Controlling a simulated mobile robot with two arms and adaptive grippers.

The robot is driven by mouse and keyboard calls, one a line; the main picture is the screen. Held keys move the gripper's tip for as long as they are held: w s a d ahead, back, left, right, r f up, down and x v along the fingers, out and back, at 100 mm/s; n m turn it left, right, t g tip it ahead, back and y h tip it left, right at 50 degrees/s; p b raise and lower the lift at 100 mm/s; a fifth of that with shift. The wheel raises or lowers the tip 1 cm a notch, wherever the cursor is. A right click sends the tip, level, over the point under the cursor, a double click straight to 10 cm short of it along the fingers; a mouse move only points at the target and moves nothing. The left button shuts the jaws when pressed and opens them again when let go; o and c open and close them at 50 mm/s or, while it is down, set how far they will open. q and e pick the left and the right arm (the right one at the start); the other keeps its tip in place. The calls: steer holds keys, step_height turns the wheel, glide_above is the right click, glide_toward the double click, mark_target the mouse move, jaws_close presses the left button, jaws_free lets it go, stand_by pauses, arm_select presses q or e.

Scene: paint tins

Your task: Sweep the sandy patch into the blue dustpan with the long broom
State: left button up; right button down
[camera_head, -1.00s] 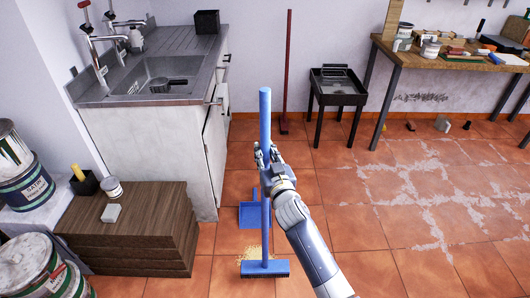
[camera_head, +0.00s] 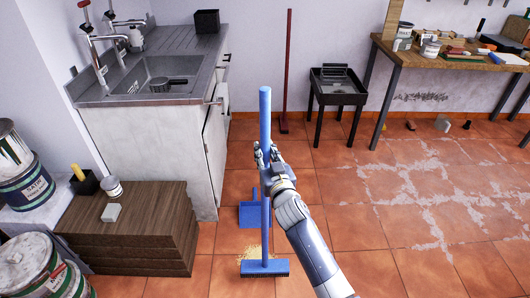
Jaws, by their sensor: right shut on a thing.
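The long blue broom (camera_head: 265,225) stands upright in the middle of the head view, its dark-bristled head down at the tiled floor. My right gripper (camera_head: 264,155) is shut on the upper part of its handle. The sandy patch (camera_head: 254,252) lies on the floor just behind the broom head, partly hidden by the broom. The blue dustpan (camera_head: 249,215) lies beyond the sand, its handle pointing away and partly covered by the broom handle. My left gripper does not show.
A sink cabinet (camera_head: 160,150) and a stack of brown boards (camera_head: 130,235) stand at left, with paint tins (camera_head: 28,180) nearby. A black stand (camera_head: 338,90), a red pole (camera_head: 287,70) and a workbench (camera_head: 450,60) are at the back. Floor at right is open, with whitish stains.

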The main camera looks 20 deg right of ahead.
mark_target(266, 164)
stand_by(0.3)
steer(key=shift+f+b, duration=1.75)
steer(key=shift+f, duration=0.1)
